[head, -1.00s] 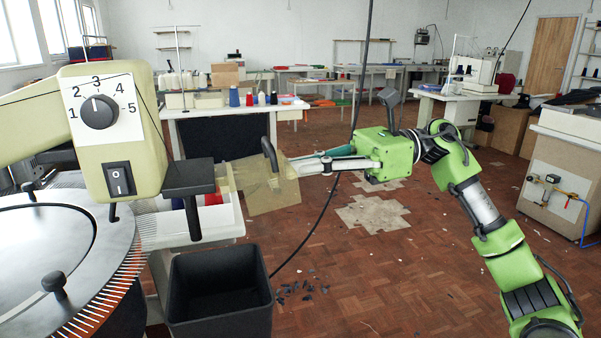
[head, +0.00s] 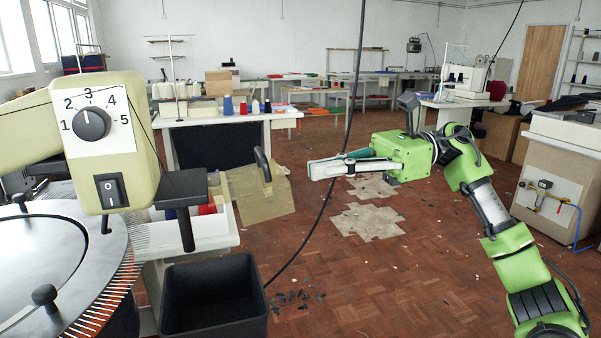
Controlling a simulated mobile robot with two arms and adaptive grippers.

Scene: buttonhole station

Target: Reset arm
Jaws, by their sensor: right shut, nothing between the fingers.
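My right gripper (head: 318,167) is at the middle of the head view, its arm coming in from the right. Its fingers are shut, point left and hold nothing. A gap lies between the fingertips and the translucent yellowish guard (head: 255,190) with a black handle (head: 262,164) on the machine. The cream machine head (head: 112,150) stands at the left, with a dial (head: 92,123) numbered 1 to 5 and a black rocker switch (head: 111,190). My left gripper is not in view.
A black bin (head: 213,300) stands on the floor below the machine, with dark scraps (head: 292,298) beside it. A dark cable (head: 333,190) hangs behind my right gripper. A round metal plate (head: 45,265) is at lower left. The wooden floor (head: 420,290) is open between bin and right arm.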

